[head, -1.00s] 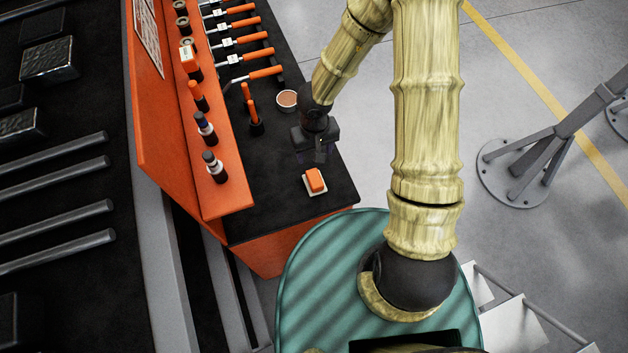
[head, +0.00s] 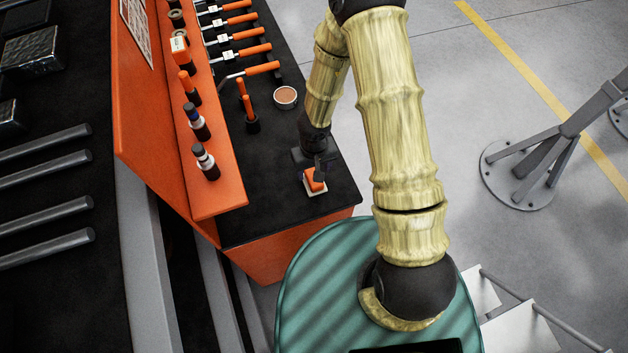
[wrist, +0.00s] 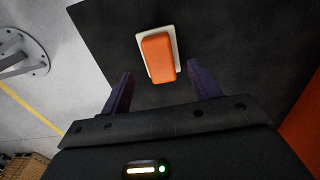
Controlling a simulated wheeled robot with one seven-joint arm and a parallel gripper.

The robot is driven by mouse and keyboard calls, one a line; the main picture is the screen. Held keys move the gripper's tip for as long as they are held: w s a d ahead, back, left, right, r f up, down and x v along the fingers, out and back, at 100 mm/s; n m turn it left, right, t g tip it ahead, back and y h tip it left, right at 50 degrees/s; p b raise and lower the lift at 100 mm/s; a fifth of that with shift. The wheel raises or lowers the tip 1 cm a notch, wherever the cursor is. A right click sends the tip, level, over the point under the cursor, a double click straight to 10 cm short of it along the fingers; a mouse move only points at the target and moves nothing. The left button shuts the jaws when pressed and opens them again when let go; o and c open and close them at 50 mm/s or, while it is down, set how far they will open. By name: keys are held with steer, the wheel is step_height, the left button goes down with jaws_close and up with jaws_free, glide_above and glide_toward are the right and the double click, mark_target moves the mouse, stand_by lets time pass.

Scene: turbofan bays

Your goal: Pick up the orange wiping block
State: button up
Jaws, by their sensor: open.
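The orange wiping block (head: 314,182) lies on a thin white pad (head: 308,190) near the front end of the black bench top. My gripper (head: 318,168) is over it and hides part of it in the head view. In the wrist view the block (wrist: 158,58) and its white pad (wrist: 142,43) show whole, ahead of the fingertips. My gripper (wrist: 161,84) is open there, with one dark finger on each side of the block's near end. Nothing is held. The exact height of the fingers above the block is hard to tell.
The black bench top (head: 280,210) is clear around the block. A grey stand (head: 520,180) is on the floor at right.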

steer(key=shift+f, duration=0.1)
step_height(320, 180, down, 5)
steer(key=b, duration=0.4)
steer(key=shift+f+b, duration=0.1)
steer(key=shift+b, duration=0.25)
steer(key=c, duration=1.1)
step_height(320, 180, up, 10)
steer(key=p, duration=0.8)
